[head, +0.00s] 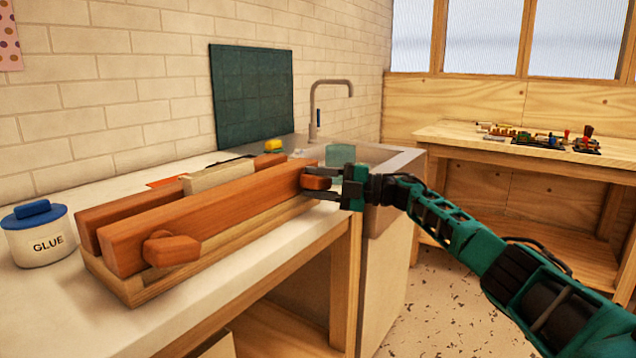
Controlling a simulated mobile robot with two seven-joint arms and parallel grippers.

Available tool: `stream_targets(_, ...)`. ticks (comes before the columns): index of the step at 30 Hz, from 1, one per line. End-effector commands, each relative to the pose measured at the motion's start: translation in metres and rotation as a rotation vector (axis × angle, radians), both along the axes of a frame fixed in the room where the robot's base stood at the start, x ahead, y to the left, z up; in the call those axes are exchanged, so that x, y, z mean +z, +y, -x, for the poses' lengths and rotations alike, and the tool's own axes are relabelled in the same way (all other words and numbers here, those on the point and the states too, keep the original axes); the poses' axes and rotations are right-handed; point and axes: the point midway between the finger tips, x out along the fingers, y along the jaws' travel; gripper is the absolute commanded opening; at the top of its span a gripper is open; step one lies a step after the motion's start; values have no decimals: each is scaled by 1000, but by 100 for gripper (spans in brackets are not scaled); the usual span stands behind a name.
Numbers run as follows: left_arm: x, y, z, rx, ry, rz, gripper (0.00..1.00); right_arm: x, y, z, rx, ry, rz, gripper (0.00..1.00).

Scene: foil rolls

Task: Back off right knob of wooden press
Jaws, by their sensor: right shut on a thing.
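The wooden press (205,221) lies along the front of the white counter, with two long reddish-brown beams on a paler base. Its left knob (172,249) sticks out from the near end of the front beam. The right knob (318,179) is at the far end of that beam, partly covered by the fingers. My right gripper (320,182) comes in from the right and is shut on the right knob, one finger above and one below it. My left gripper does not show.
A white glue pot (39,234) with a blue lid stands left of the press. A sink with a tap (326,104) and a pale green block (338,156) are behind the gripper. A dark green board (252,97) leans on the wall. A wooden bench (520,148) with small tools stands at the back right.

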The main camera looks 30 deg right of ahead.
Motion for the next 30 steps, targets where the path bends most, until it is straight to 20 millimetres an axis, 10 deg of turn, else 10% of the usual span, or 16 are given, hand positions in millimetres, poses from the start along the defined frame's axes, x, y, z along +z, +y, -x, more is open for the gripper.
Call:
stream_targets(4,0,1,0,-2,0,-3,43,7,1,-2,-6,-13,-8,11)
stream_targets(5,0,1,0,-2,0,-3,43,7,1,-2,-6,-13,-8,43)
stream_targets(9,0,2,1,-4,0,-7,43,6,1,-2,-5,-10,-7,55)
stream_targets(30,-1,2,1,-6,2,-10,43,0,1,-1,-2,-1,-1,55)
